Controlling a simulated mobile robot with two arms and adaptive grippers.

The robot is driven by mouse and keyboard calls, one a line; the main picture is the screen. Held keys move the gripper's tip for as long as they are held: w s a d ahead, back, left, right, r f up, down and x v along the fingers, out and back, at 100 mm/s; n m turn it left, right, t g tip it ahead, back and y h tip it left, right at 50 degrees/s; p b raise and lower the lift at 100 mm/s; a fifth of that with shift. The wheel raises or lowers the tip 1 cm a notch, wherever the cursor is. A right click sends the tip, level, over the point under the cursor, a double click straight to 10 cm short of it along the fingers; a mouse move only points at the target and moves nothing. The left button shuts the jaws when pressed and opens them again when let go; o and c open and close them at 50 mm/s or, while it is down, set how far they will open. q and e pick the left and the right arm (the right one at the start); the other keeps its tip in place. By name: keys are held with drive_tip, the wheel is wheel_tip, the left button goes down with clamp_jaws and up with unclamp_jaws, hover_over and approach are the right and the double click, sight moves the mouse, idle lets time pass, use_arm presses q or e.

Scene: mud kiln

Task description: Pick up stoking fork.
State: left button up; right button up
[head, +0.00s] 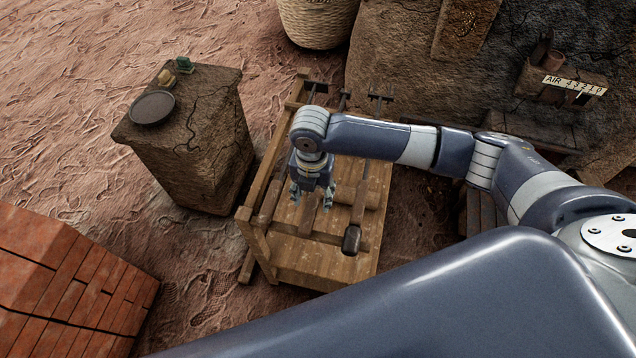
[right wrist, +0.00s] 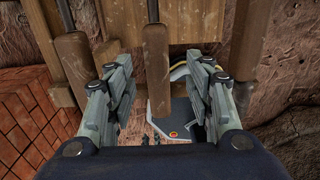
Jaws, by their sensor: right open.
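Several long tools with wooden handles lie on a wooden rack (head: 300,252). Dark iron heads stick out past its far edge: a left one (head: 316,87), a middle one and a right one (head: 381,97). Which of them is the stoking fork I cannot tell, as the tines are not clear. My right gripper (head: 311,196) is over the rack, pointing down, open. In the right wrist view, a wooden handle (right wrist: 157,84) lies between its spread fingers, with a gap on both sides. My arm hides part of the tools in the head view. My left gripper is not in view.
A handle with a dark blocky end (head: 351,239) lies right of the gripper on the rack. A mud-brick pedestal (head: 200,140) with a dark plate (head: 152,107) stands left. Red bricks (head: 75,290) are stacked at lower left. The kiln wall (head: 400,60) rises behind.

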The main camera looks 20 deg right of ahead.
sight(312, 202)
wheel_tip(312, 202, down, 5)
drive_tip(key=shift+w+a, duration=0.1)
drive_tip(key=shift+w, duration=0.05)
drive_tip(key=shift+f, duration=0.1)
drive_tip(key=shift+c, duration=0.3)
drive_tip(key=c, duration=0.9)
clamp_jaws()
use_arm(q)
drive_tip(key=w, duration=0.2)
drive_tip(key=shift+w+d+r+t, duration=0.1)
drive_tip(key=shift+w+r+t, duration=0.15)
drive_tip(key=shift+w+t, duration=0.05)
use_arm(e)
drive_tip(key=shift+w, duration=0.1)
